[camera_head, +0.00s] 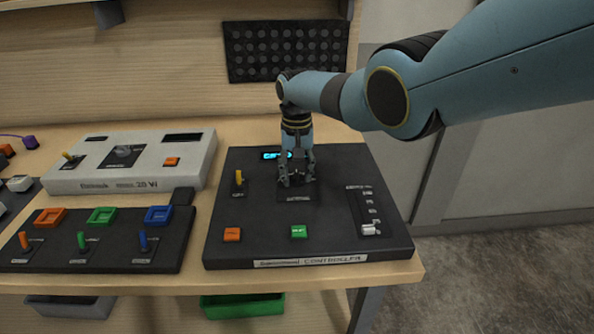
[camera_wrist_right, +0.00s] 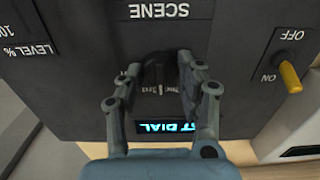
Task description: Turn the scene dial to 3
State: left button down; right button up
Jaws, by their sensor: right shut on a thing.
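The scene dial (camera_wrist_right: 157,76) is a dark knob on the black console (camera_head: 262,205), below the upside-down SCENE label in the right wrist view. My right gripper (camera_head: 297,180) reaches straight down onto the console, its fingers shut on the dial from both sides. The fingers hide most of the dial in the head view, and I cannot read its position. The lit cyan display (camera_head: 276,155) stands behind the gripper; in the right wrist view its text is upside down and partly covered, with "DIAL" readable. My left gripper is not in view.
The console also carries a yellow toggle (camera_head: 239,177), an orange button (camera_head: 232,234), a green button (camera_head: 299,231) and a level slider (camera_head: 371,229). A white panel (camera_head: 190,165) and a dark switch box (camera_head: 110,262) stand to the left. The table ends close to the console's right.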

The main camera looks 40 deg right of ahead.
aim_at(297, 174)
jog(key=m, duration=0.5)
dwell(0.5)
jog(key=o, duration=1.2)
jog(key=shift+c, duration=0.2)
notch_tip(297, 174, up, 12)
jog(key=shift+f, duration=0.1)
